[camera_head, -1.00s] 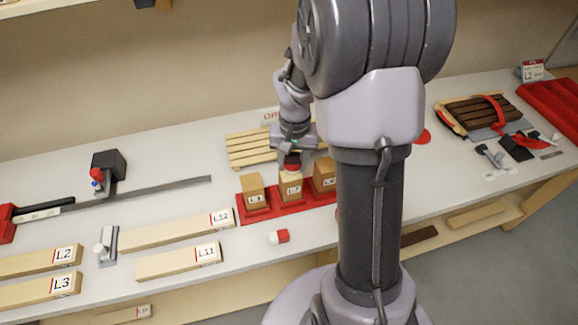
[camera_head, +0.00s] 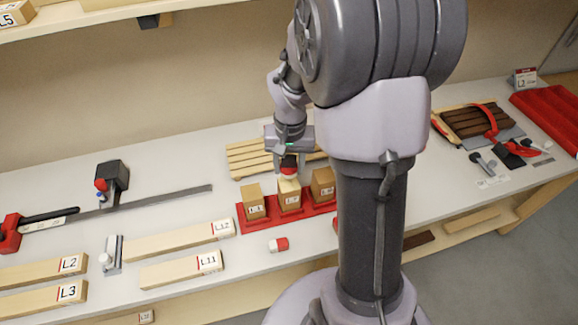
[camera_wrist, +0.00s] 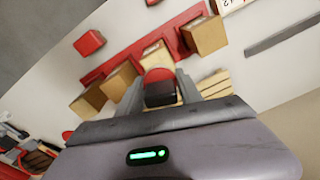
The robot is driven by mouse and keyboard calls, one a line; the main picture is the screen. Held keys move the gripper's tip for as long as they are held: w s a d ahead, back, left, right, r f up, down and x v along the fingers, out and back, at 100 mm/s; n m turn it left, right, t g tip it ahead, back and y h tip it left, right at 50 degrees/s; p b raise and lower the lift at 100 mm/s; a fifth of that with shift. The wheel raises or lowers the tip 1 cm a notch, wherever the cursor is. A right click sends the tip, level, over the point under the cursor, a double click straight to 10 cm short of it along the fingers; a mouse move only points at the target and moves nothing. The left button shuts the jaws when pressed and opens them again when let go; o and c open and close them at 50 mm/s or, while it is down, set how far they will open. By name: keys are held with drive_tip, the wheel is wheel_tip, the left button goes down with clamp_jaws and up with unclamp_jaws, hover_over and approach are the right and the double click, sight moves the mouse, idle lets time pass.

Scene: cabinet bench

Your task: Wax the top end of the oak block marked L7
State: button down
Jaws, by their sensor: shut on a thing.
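My gripper (camera_head: 288,157) is shut on a red-tipped dark piece (camera_wrist: 160,78), perhaps the wax. Its red end also shows in the head view (camera_head: 288,170), at the top of the middle upright block (camera_head: 290,194). I cannot tell whether they touch. That block stands in a red holder (camera_head: 262,222) between a left block (camera_head: 253,203) and a right block (camera_head: 322,184). The labels are too small to read surely, so I cannot confirm which is L7. In the wrist view the middle block (camera_wrist: 157,52) is right behind the held piece.
A small red-and-white item (camera_head: 278,245) lies in front of the holder. Long pieces L12 (camera_head: 175,240) and L11 (camera_head: 180,270) lie to the left. A slatted wooden piece (camera_head: 245,160) is behind the holder. Another block (camera_wrist: 88,100) shows in the wrist view.

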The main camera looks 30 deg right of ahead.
sight(289, 156)
drive_tip(key=shift+r, duration=0.7)
wheel_tip(289, 156, up, 3)
drive_tip(key=p, duration=0.3)
drive_tip(key=shift+r, duration=0.1)
